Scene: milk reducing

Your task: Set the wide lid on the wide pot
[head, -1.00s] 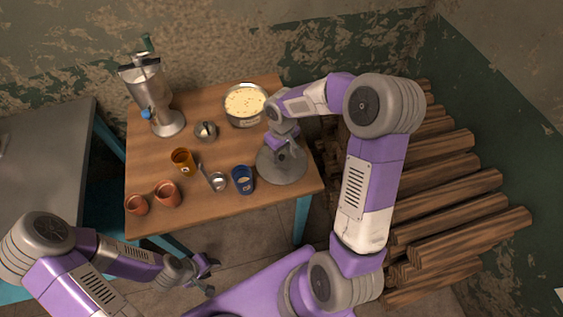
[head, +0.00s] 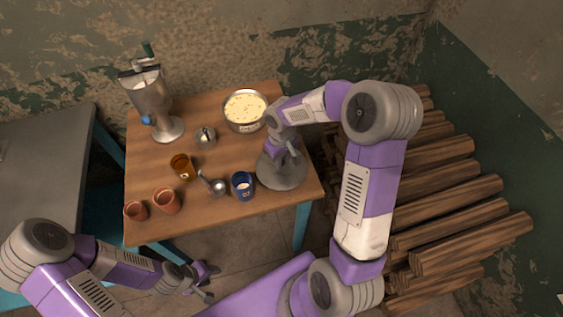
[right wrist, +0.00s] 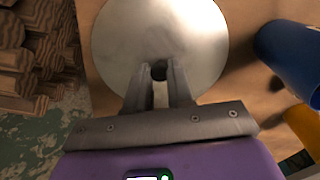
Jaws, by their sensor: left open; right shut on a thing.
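The wide lid (head: 281,174) is a grey metal disc at the right front of the wooden table. My right gripper (head: 291,150) is above it and shut on its dark knob; the right wrist view shows the fingers (right wrist: 160,76) closed around the knob, with the lid's face (right wrist: 200,35) beyond them. I cannot tell whether the lid touches the table. The wide pot (head: 245,111), metal with pale, speckled contents, stands uncovered at the back right of the table, behind the lid. My left gripper (head: 205,283) is open and empty, in front of the table and away from the objects.
A blue cup (head: 243,186) stands just left of the lid. An amber cup (head: 183,167), two clay pots (head: 167,201), a small ladle (head: 218,187), a small metal pot (head: 205,137) and a tall metal machine (head: 152,105) occupy the left and middle. Stacked logs (head: 450,190) lie right of the table.

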